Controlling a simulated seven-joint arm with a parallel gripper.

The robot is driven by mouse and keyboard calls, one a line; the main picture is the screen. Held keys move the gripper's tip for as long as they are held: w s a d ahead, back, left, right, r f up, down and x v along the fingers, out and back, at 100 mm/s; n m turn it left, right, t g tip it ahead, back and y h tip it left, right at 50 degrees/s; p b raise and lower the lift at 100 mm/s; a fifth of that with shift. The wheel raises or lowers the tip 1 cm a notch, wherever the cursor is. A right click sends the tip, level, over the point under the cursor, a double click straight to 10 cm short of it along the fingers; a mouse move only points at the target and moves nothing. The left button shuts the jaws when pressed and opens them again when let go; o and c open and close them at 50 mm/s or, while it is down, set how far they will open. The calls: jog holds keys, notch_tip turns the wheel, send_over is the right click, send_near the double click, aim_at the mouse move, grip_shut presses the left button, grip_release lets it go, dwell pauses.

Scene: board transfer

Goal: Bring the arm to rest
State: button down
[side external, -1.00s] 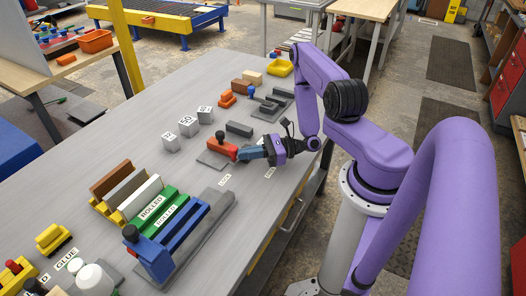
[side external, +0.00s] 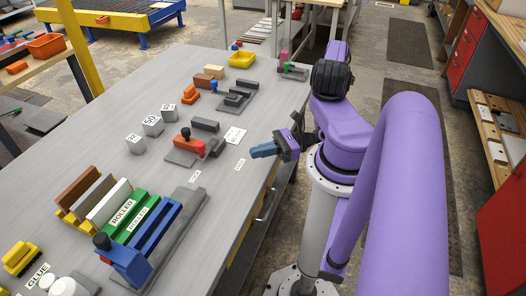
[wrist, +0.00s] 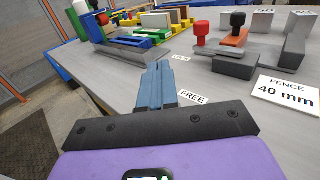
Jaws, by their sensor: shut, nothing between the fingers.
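My gripper (side external: 264,151) is a purple hand with blue-grey fingers, and it also shows in the wrist view (wrist: 162,75). The fingers are shut with nothing between them. In the side view the gripper hangs at the right edge of the grey table (side external: 215,190), apart from the things on it. My arm is folded back toward its column. The red-handled block (side external: 188,145) stands on a grey plate left of the gripper, and it also shows in the wrist view (wrist: 233,38).
The blue fixture (side external: 130,262) and green boards labelled ROLLED (side external: 125,210) stand at the front. Grey weight blocks (side external: 152,126) stand farther back. A FENCE 40 mm card (wrist: 285,92) and a FREE label (wrist: 193,97) lie near the table edge. The table between fixture and red-handled block is mostly clear.

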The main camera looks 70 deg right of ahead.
jog(key=shift+s+d, duration=0.1)
jog(key=shift+s, duration=0.3)
jog(key=shift+s+r+n+g+y, duration=0.1)
jog(key=shift+s+n+g+y, duration=0.05)
jog(key=shift+n+g+y, duration=0.2)
jog(key=n+g+y, duration=0.1)
jog(key=n+g, duration=0.1)
jog(key=s+n+g, duration=0.1)
jog(key=n+g, duration=0.1)
jog(key=r+n+g+y, duration=0.1)
jog(key=n+g, duration=0.1)
jog(key=shift+s+a+r+y, duration=0.1)
jog(key=shift+s+a+y, duration=0.15)
jog(key=shift+y, duration=0.1)
jog(key=s+a+r+n+g+h, duration=0.1)
jog(key=a+r+n+h, duration=0.3)
jog(key=n, duration=0.7)
jog(key=s+a+r+n+g+h, duration=0.1)
jog(key=a+r+n+g+h, duration=0.2)
jog(key=r+n+h, duration=0.3)
jog(key=s+a+r+n+g+h, duration=0.2)
jog(key=a+r+n+h, duration=0.3)
jog(key=n, duration=1.1)
jog(key=shift+r, duration=1.65)
jog(key=shift+n+g, duration=0.25)
